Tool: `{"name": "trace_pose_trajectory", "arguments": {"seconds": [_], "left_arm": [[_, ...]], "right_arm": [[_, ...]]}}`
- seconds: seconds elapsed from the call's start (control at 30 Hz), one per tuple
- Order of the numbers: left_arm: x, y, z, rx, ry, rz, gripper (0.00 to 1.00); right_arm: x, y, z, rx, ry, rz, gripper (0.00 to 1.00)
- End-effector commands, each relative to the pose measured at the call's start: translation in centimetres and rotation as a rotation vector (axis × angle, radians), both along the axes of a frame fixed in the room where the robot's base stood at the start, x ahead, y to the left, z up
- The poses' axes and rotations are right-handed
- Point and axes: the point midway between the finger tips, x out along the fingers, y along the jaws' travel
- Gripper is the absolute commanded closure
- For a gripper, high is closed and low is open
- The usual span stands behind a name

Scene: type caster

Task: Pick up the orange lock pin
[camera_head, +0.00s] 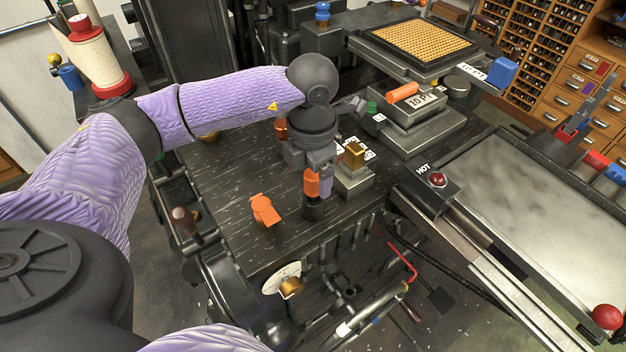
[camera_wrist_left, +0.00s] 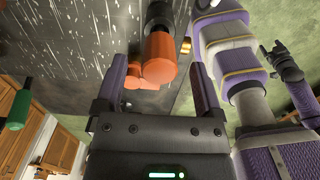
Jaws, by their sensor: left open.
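An orange cylinder (camera_head: 312,183), which looks like the lock pin, stands upright on a dark base at the front edge of the black bench. My left gripper (camera_head: 320,186) points down at it and is open. In the left wrist view the orange cylinder (camera_wrist_left: 158,55) shows between the open fingers (camera_wrist_left: 158,70), with a visible gap on both sides. It is not gripped. An orange clip-shaped piece (camera_head: 265,210) lies on the bench to the left. A black hand-like end (camera_wrist_left: 286,62) at the right of the wrist view may be my right gripper; its jaws are unclear.
A small block with a brass cube (camera_head: 354,154) stands close to the right of my left gripper. Behind it are a metal block with an orange handle (camera_head: 403,92) and a tray (camera_head: 418,40). A hot plate (camera_head: 540,200) lies right.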

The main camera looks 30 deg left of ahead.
Motion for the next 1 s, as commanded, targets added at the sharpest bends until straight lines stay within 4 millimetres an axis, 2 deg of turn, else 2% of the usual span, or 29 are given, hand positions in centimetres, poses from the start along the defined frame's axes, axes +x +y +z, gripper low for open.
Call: {"name": "trace_pose_trajectory", "arguments": {"seconds": [0.03,0.1,0.2,0.43,0.83,1.0], "left_arm": [[0.1,0.0,-1.3,0.0,0.003,0.0,0.13],[0.2,0.1,-2.6,-0.001,0.004,0.0,0.13],[0.2,0.0,-3.7,-0.001,0.002,0.0,0.13],[0.2,0.0,-3.7,-0.002,0.0,-0.001,0.15],[0.2,0.0,-3.7,-0.003,0.0,-0.001,1.0],[0.2,0.0,-3.7,-0.003,0.0,-0.001,1.0]], "right_arm": [[0.0,-0.1,-0.4,-0.001,0.001,0.0,0.24],[0.0,-0.1,-0.6,-0.001,0.0,-0.001,0.24],[0.1,0.0,-0.8,0.0,-0.003,-0.001,0.24],[0.3,0.0,-0.7,0.002,-0.008,0.0,0.24],[0.4,0.2,-0.7,0.004,-0.009,-0.001,0.24],[0.4,0.2,-0.7,0.004,-0.009,-0.001,0.24]]}}
